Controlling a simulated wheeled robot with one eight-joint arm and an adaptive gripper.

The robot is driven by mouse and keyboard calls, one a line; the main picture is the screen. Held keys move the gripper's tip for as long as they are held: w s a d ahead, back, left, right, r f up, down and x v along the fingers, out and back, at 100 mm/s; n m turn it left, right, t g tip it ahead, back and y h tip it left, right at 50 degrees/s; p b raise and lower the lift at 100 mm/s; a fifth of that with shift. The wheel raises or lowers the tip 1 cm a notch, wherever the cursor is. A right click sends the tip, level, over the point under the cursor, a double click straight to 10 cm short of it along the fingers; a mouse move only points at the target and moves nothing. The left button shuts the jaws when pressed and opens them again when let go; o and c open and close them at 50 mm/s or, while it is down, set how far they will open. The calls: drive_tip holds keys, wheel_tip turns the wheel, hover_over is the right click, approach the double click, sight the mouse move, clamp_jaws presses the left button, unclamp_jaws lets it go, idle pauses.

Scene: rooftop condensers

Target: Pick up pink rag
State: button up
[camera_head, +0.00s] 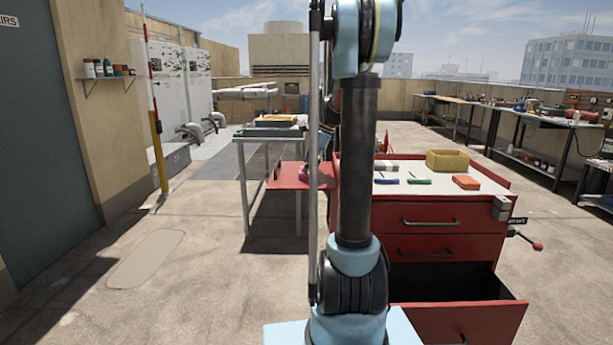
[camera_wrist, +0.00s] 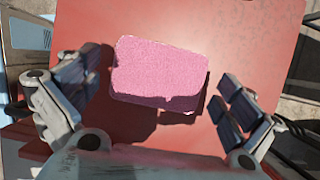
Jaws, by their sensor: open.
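The pink rag (camera_wrist: 160,72) is a folded, fuzzy block lying on a red flat surface (camera_wrist: 240,25) in the wrist view. My gripper (camera_wrist: 160,95) is open, with one finger on each side of the rag. Both fingers look apart from it, and the rag casts a shadow to its lower right. In the head view a small bit of the pink rag (camera_head: 303,172) shows on the red side shelf (camera_head: 284,181), largely behind my arm. My gripper is hidden in the head view.
A red tool cabinet (camera_head: 445,220) stands right of the shelf, with a lower drawer (camera_head: 460,318) pulled out. On its top are a yellow bin (camera_head: 447,160) and an orange block (camera_head: 466,182). Floor at left is clear.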

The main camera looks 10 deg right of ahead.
drive_tip(key=shift+c, duration=0.6)
drive_tip(key=c, duration=0.7)
